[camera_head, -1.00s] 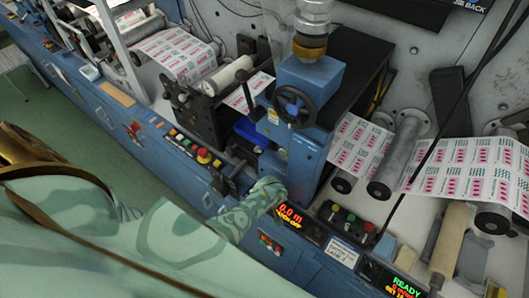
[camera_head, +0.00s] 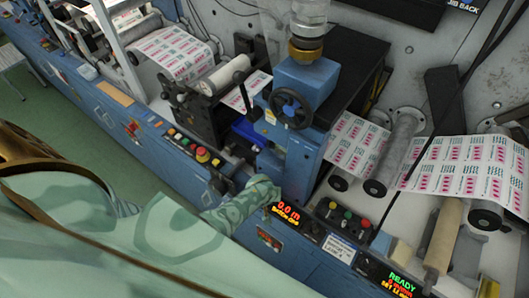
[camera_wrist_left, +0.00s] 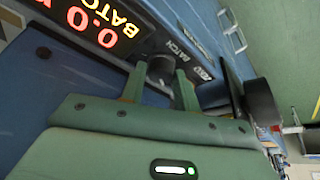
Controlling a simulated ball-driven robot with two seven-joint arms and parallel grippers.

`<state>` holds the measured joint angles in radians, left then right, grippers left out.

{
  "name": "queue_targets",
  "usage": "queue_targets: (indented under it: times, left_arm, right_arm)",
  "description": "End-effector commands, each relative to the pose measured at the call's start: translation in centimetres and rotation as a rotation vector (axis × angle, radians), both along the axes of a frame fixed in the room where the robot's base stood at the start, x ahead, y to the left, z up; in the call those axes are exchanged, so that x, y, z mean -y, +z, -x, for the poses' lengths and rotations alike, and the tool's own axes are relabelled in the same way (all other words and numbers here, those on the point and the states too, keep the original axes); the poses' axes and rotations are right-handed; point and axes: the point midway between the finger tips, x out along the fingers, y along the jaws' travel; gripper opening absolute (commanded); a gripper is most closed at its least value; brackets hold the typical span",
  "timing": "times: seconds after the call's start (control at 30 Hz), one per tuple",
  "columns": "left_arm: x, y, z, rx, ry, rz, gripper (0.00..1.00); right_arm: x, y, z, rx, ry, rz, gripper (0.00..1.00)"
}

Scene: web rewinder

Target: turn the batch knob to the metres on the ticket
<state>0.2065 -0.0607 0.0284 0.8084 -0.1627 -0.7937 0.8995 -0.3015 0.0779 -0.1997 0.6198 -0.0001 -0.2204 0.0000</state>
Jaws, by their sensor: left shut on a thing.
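In the left wrist view, a dark round knob (camera_wrist_left: 160,70) sits on the blue panel beside a printed label reading BATCH. My left gripper (camera_wrist_left: 161,76) has its green fingers on either side of the knob and is shut on it. The red and yellow batch display (camera_head: 286,213) reads 0.0 m; its lower line seems to say BATCH OFF. A small white card (camera_head: 340,249) with handwriting-like print, too small to read, is on the front panel; I cannot tell if it is the ticket. In the head view my sleeved left arm hides the knob. My right gripper is out of view.
A second display (camera_head: 401,284) shows READY in green. Coloured push buttons (camera_head: 346,216) lie behind the card. A black handwheel (camera_head: 291,108) stands above my left arm. Printed label web (camera_head: 462,165) runs over rollers at right. Another button row (camera_head: 190,145) is at left.

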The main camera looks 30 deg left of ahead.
Motion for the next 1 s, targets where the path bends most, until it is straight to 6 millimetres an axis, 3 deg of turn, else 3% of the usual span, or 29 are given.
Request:
queue_targets:
  times: [0.2, 0.5, 1.0]
  left_arm:
    - [-0.2, 0.2, 0.1, -0.003, -0.201, -0.001, 0.08]
    - [-0.4, 0.0, 0.2, -0.002, -0.485, -0.001, 0.08]
    - [-0.7, -0.4, 0.1, -0.003, -0.959, -0.003, 0.08]
  right_arm:
    - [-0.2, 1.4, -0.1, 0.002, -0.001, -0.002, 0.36]
    - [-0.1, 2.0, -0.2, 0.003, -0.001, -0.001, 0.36]
    - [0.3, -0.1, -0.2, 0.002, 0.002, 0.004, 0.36]
